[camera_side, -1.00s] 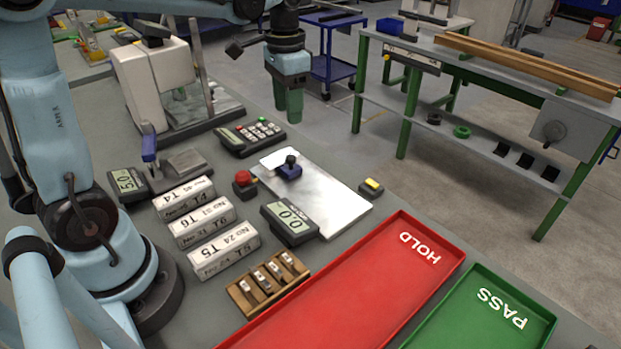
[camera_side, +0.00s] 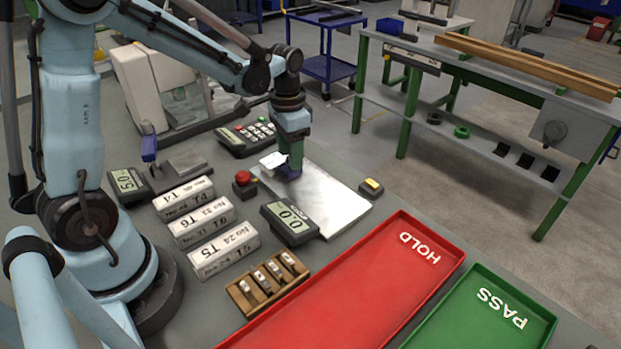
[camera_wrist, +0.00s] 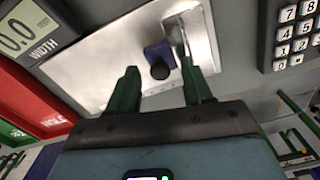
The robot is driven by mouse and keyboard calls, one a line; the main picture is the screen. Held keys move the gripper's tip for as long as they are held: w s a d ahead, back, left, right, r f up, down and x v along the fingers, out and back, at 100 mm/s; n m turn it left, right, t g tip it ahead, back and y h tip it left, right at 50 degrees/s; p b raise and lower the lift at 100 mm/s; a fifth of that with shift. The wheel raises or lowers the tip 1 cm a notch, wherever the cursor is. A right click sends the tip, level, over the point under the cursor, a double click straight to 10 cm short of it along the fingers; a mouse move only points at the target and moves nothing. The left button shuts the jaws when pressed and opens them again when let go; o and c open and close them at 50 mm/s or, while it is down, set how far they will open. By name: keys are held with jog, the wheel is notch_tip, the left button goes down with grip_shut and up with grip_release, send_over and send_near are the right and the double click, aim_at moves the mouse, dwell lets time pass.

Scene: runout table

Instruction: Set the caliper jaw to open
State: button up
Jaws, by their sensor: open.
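The caliper is a pale metal plate (camera_side: 328,200) with a blue slider (camera_wrist: 154,54) that carries a black knob (camera_wrist: 160,70). A narrow metal jaw piece (camera_wrist: 184,48) lies beside the slider in the wrist view. My gripper (camera_side: 291,165) is down over the slider in the side view, its green fingers hiding most of the knob. In the wrist view my gripper (camera_wrist: 159,78) is open, with a fingertip to either side of the knob. I cannot tell whether the fingers touch it. The width display (camera_side: 290,222) beside the plate reads 0.0.
A keypad (camera_side: 246,136) stands behind the plate. A red button (camera_side: 243,181) is left of it and a yellow-topped box (camera_side: 371,187) right. The red HOLD tray (camera_side: 345,290) and green PASS tray (camera_side: 470,318) lie in front. Several labelled blocks (camera_side: 205,220) stand left.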

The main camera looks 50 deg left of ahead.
grip_shut()
dwell(0.3)
jog(key=d, duration=0.9)
grip_release()
notch_tip(320, 180, up, 12)
dwell(0.7)
